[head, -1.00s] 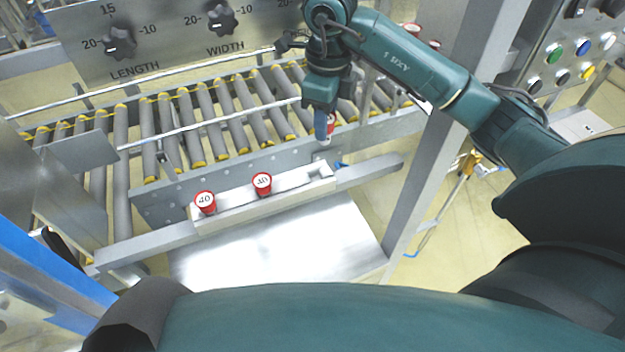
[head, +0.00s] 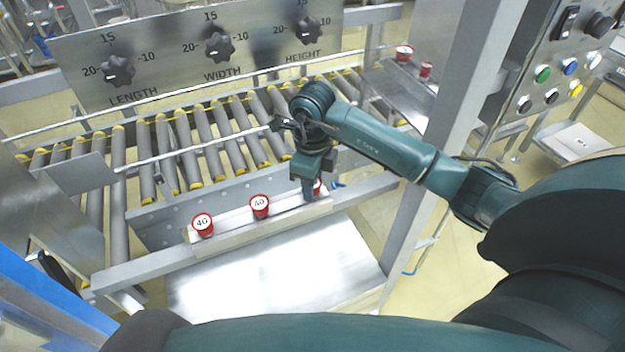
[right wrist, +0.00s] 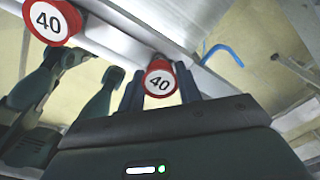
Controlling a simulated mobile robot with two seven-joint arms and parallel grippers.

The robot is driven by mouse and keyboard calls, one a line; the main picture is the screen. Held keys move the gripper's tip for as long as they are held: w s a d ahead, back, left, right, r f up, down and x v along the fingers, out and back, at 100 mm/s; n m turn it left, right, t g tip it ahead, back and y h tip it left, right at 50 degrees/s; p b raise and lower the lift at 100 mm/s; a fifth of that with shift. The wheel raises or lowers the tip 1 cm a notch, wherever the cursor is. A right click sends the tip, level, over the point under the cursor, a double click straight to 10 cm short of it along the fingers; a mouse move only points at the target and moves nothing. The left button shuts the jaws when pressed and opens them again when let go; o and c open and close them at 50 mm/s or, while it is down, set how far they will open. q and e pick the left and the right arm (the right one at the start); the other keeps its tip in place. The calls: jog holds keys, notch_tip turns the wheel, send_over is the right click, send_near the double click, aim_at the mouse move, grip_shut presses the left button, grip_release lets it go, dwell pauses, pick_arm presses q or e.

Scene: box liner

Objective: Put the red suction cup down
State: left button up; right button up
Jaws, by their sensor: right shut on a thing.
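My right gripper (head: 312,194) is shut on a red suction cup (head: 318,187), at the right end of the pale holder rail (head: 283,208). In the head view the fingers hide most of this cup. In the right wrist view the held cup (right wrist: 160,80), with a white top marked 40, sits between the two fingers. I cannot tell whether its base touches the rail. Two more red cups marked 40 stand upright on the rail, one at its left end (head: 203,225) and one at its middle (head: 260,206). My left gripper is not in view.
The roller conveyor (head: 190,150) lies behind the rail, below the panel of knobs (head: 219,47). Two more red cups (head: 404,54) (head: 426,70) stand on a metal ledge at the back right. A metal post (head: 440,150) rises right of the rail. A bare metal plate (head: 280,265) lies in front.

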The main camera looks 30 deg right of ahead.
jog(key=shift+f+b, duration=0.3)
jog(key=shift+f, duration=0.05)
jog(key=o, duration=0.8)
jog(key=shift+o, duration=0.9)
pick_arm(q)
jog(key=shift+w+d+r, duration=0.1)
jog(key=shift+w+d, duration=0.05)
